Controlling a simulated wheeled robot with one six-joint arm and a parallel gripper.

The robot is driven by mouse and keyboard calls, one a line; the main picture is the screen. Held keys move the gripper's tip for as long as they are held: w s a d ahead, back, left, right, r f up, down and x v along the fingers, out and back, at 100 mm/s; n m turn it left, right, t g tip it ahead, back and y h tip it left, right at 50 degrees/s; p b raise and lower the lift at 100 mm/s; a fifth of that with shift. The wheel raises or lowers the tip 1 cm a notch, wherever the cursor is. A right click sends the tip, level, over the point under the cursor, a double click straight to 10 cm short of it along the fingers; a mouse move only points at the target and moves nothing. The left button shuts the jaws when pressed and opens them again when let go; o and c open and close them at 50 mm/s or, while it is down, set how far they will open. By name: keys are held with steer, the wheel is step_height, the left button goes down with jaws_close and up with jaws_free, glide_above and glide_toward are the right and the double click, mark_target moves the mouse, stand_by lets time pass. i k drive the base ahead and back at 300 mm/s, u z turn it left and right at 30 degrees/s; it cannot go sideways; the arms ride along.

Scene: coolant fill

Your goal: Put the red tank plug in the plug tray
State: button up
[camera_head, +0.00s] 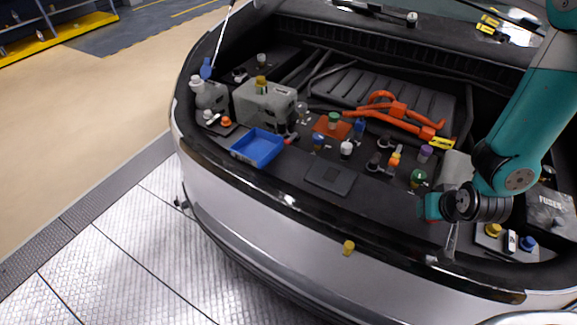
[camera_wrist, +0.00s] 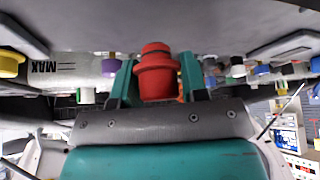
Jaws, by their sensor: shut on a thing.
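The red tank plug (camera_wrist: 157,78) is held between the teal fingers of my gripper (camera_wrist: 157,82) in the wrist view. In the head view my gripper (camera_head: 433,207) is over the front right of the engine bay, pointing left. I cannot make out the plug clearly there. An open blue tray (camera_head: 257,148), which looks like the plug tray, sits at the front left of the bay. It looks empty. My gripper is well to the right of it and apart from it.
Several coloured caps and bottles stand between my gripper and the tray, including a green cap (camera_head: 417,178) and an orange-topped one (camera_head: 394,160). Orange cables (camera_head: 385,115) lie behind. A dark flat panel (camera_head: 331,177) is right of the tray.

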mark_target(258, 150)
steer(key=z, duration=1.1)
steer(key=k, duration=1.45)
steer(key=u, duration=1.9)
steer(key=i, duration=1.65)
steer(key=z, duration=0.05)
